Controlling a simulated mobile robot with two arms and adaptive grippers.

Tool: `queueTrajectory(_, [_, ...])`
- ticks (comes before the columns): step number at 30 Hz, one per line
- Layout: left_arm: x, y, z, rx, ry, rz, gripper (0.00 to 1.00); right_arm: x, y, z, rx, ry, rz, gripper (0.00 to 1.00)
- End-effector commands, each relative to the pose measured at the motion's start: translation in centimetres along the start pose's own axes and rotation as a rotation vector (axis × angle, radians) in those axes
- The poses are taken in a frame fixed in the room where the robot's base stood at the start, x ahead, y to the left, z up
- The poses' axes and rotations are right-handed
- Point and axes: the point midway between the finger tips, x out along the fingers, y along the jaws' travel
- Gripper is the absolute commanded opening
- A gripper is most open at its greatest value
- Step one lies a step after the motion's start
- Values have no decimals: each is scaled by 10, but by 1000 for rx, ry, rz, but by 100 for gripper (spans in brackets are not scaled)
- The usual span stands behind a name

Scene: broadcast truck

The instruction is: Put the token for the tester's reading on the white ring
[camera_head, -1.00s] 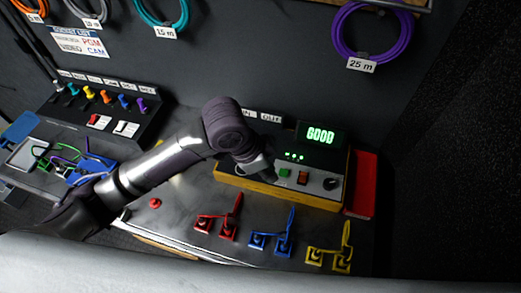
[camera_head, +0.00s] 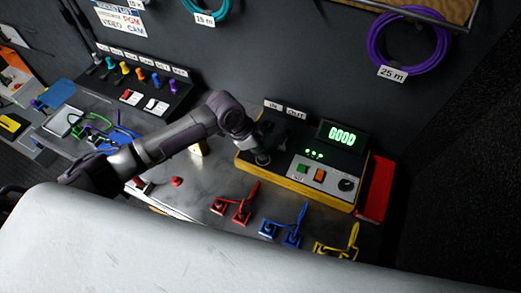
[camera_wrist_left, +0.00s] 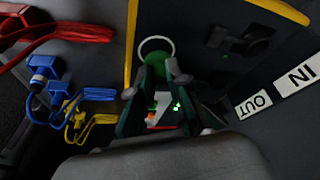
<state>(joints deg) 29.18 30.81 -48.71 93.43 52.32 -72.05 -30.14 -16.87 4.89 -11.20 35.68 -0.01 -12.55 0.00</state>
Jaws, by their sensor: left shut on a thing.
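The tester (camera_head: 330,185) is a yellow-edged box on the bench, and its raised display (camera_head: 342,136) reads GOOD in green. My left gripper (camera_wrist_left: 158,72) is over the left part of the tester's top. It is shut on a green token (camera_wrist_left: 160,51), seen between and beyond its fingertips in the left wrist view. The white ring (camera_wrist_left: 156,38) shows around the token's far side there; its near side is hidden by the fingers. I cannot tell whether the token touches the surface. In the head view, my left gripper (camera_head: 262,158) hides the ring and token. My right gripper is not in view.
Green and orange buttons (camera_head: 319,175) and a dark knob sit to the right on the tester. Red (camera_head: 238,208), blue (camera_head: 290,230) and yellow (camera_head: 345,245) cable pieces lie in front. A red item (camera_head: 375,190) stands at the tester's right.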

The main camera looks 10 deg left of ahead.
Motion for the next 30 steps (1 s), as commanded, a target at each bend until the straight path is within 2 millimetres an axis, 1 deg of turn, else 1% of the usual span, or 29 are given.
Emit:
queueTrajectory(1, [5,0,2,-2,0,2,1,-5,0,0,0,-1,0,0])
queueTrajectory(4, [14,1,5,-1,1,2,1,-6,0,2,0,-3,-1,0])
queueTrajectory(16, [20,0,7,1,1,0,1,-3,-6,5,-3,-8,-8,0])
queueTrajectory(17, [19,0,7,1,1,0,21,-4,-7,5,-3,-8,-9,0])
queueTrajectory(18, [18,0,7,1,1,0,28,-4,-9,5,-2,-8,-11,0])
queueTrajectory(20, [18,0,7,1,1,0,38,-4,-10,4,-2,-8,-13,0])
queueTrajectory(21, [18,0,7,1,1,0,41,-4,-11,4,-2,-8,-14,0])
queueTrajectory(30, [16,0,6,1,1,0,41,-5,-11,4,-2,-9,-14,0])
